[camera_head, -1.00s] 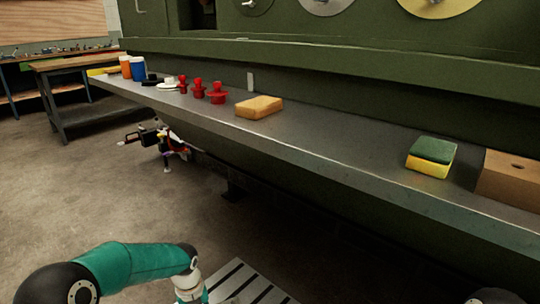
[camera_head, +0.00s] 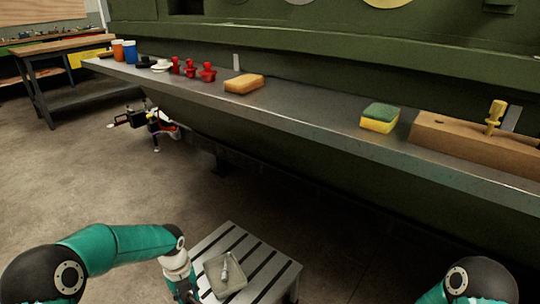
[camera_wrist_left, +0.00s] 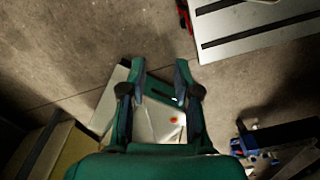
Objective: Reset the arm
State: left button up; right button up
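My left arm (camera_head: 120,245) comes in from the lower left of the head view, bent. Its gripper is mostly cut off at the bottom edge, beside the slatted stand. In the left wrist view my left gripper (camera_wrist_left: 160,76) has its two fingers apart with nothing between them, above the floor and a pale object. My right arm (camera_head: 470,282) shows only as a joint at the bottom right. Its gripper is out of the frame.
A slatted stand (camera_head: 280,272) bears a grey tray (camera_head: 238,285) with a small tool. The long metal shelf (camera_head: 300,107) carries a sponge (camera_head: 380,117), a tan block (camera_head: 244,84), a wooden block (camera_head: 460,139), red pieces and cups. Open floor lies left.

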pick_arm(q)
jog(key=s+d+r+n+h+p, duration=0.1)
jog(key=s+d+r+n+p, duration=0.2)
jog(key=s+r+n+p, duration=0.2)
jog(key=s+d+r+n+h+p, duration=0.1)
jog(key=s+d+r+n+p, duration=0.2)
jog(key=s+n+p, duration=0.8)
jog(key=s+d+r+n+h+p, duration=0.1)
jog(key=s+d+r+n+p, duration=0.3)
jog(key=s+r+n+p, duration=0.3)
jog(key=s+n+p, duration=0.1)
jog(key=n+p, duration=0.4)
jog(key=n, duration=0.4)
jog(key=shift+r+t+h, duration=0.3)
jog(key=shift+r+h, duration=0.1)
